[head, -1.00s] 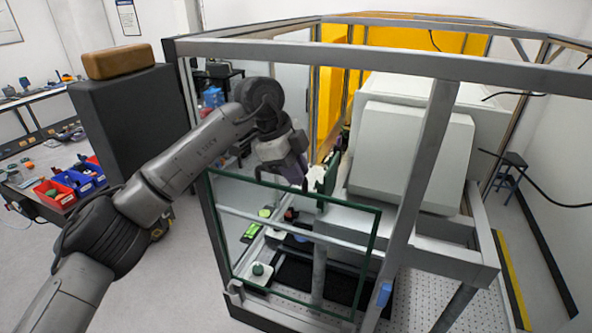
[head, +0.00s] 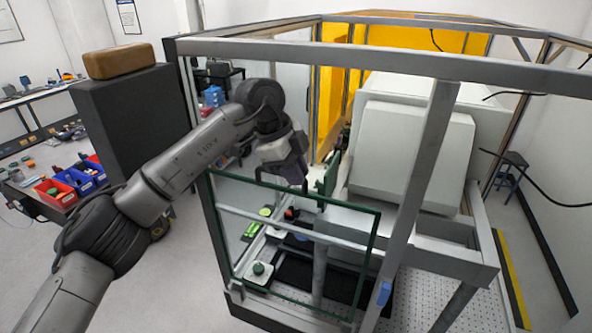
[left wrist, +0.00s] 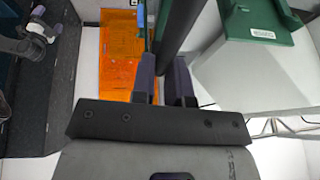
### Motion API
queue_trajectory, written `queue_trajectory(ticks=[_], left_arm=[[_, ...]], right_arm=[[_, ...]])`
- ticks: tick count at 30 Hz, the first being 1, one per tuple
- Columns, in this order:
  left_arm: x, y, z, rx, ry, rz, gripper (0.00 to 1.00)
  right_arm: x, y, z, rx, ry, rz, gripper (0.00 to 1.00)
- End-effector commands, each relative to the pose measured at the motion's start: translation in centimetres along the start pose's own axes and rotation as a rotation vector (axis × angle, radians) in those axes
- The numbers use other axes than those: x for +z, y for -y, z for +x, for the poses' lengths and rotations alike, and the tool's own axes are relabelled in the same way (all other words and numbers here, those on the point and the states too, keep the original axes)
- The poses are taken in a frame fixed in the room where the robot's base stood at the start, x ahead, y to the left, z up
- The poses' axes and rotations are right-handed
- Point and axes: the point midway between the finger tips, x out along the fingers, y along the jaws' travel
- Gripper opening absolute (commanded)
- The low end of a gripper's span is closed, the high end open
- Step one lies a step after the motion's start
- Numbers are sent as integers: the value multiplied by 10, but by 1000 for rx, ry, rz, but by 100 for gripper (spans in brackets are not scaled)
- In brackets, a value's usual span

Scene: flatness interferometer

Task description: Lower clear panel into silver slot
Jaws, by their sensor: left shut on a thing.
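The clear panel (head: 292,192) is a see-through sheet with a dark green border, standing upright at the front left of the metal frame. My left gripper (head: 297,180) is at its top edge, pointing down, shut on it. In the left wrist view the two dark fingers (left wrist: 163,85) show close together; the panel between them is hard to make out. A silver bar (head: 270,225) shows behind or through the panel. I cannot tell whether it is the silver slot, nor whether the panel's lower edge is seated. My right gripper is not in view.
The grey frame's slanted post (head: 415,190) stands right of the panel. A white housing (head: 405,155) and a dark green part (head: 328,175) are close behind the gripper. A black cabinet (head: 135,125) stands left. Red and blue bins (head: 75,180) are far left.

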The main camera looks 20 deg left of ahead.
Motion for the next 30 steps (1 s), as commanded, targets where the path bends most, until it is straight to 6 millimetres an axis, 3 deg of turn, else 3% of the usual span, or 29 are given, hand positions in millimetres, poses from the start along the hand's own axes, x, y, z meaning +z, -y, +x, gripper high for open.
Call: queue_trajectory(ticks=[16, 30], left_arm=[[-1, 0, -2, -3, -2, 1, 0], [4, 0, 10, -2, -2, 1, 0]], right_arm=[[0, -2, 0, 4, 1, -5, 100], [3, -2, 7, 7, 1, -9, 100]])
